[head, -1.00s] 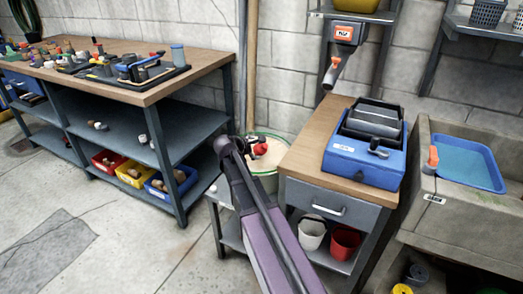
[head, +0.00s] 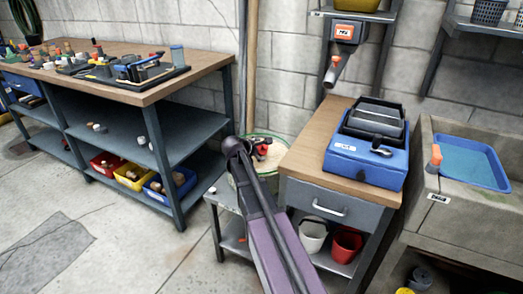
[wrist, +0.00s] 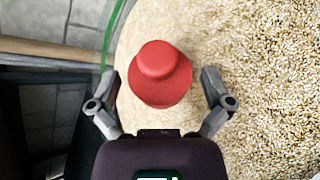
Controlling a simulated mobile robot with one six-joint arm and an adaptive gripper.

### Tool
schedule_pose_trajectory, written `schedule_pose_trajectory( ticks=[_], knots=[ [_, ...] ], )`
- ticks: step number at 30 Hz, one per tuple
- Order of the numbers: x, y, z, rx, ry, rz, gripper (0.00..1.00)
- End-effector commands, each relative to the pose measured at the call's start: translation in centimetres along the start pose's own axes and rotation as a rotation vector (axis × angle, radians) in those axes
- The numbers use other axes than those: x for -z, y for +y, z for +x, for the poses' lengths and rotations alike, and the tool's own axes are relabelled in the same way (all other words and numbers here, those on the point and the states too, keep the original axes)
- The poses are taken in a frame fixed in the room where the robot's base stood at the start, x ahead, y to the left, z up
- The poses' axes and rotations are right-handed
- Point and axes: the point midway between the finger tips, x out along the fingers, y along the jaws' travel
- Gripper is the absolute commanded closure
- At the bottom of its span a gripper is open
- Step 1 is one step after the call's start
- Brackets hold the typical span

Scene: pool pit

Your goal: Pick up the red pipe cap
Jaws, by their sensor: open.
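The red pipe cap (wrist: 161,75) has a narrower round top on a wider base. In the wrist view it appears over pale grain in a green-rimmed bucket (wrist: 111,30). My gripper (wrist: 160,82) is open, with one finger on each side of the cap in the picture and gaps showing on both sides. I cannot tell how far down the fingers reach beside it. In the head view a small red part of the cap (head: 265,141) shows at the bucket (head: 272,186), partly hidden by my gripper (head: 260,150).
A bench with a drawer (head: 316,201) and a blue machine (head: 367,160) stands right of the bucket. A shelved workbench (head: 140,90) is on the left. A wooden pole (head: 251,60) stands behind the bucket. A stone sink (head: 465,215) is at the far right.

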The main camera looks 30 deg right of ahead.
Motion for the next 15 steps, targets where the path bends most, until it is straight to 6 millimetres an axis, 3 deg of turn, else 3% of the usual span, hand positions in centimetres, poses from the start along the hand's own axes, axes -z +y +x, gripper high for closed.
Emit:
schedule_pose_trajectory(
  ticks=[2, 6, 9, 13, 14, 15],
  knots=[
    [0.00, 0.00, -0.01, 0.000, 0.000, 0.000, 0.03],
    [0.01, 0.00, -0.01, 0.000, 0.000, 0.000, 0.45],
    [0.01, 0.00, 0.00, 0.000, 0.000, 0.000, 0.68],
    [0.00, 0.00, 0.01, 0.000, 0.000, 0.000, 0.69],
    [0.00, 0.01, 0.02, 0.000, 0.000, 0.000, 0.75],
    [0.00, 0.00, 0.02, 0.000, 0.000, 0.000, 0.75]
  ],
)
